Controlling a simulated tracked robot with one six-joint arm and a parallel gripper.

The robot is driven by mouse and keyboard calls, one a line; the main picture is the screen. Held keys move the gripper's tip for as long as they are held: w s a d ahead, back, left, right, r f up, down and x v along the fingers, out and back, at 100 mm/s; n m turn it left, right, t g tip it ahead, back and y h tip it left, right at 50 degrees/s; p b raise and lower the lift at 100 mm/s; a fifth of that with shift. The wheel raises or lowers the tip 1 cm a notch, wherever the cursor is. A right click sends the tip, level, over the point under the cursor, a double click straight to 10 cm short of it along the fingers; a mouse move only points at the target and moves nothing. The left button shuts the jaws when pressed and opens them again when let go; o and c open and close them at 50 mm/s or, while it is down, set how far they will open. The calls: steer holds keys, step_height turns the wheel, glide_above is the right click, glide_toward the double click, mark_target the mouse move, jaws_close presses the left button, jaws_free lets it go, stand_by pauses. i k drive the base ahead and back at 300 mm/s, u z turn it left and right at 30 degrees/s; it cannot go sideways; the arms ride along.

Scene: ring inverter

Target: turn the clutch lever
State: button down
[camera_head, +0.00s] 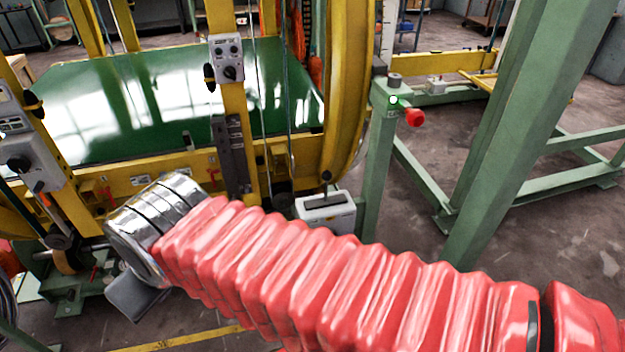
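I cannot tell for sure which part is the clutch lever. A small lever with an orange-red grip (41,188) hangs below a grey control box at the far left, close to the machine frame. Another short dark lever stands on a white slotted box (326,210) just behind my arm. My arm, in a red ribbed cover, runs from lower right to a shiny metal joint at left, which is to the right of the orange-red grip. No gripper fingers show. A grey flat piece (135,296) sits under the metal joint; I cannot tell what it belongs to.
The yellow machine frame (335,95) and its green panel (130,110) fill the left and centre. A control box (226,58) hangs on a yellow post. A red knob (415,117) sits on a green post. Green beams (500,150) stand at right. Floor shows between them.

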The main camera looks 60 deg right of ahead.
mark_target(326, 174)
steer(key=z, duration=1.6)
steer(key=k, duration=0.4)
steer(key=z, duration=0.4)
steer(key=i, duration=0.5)
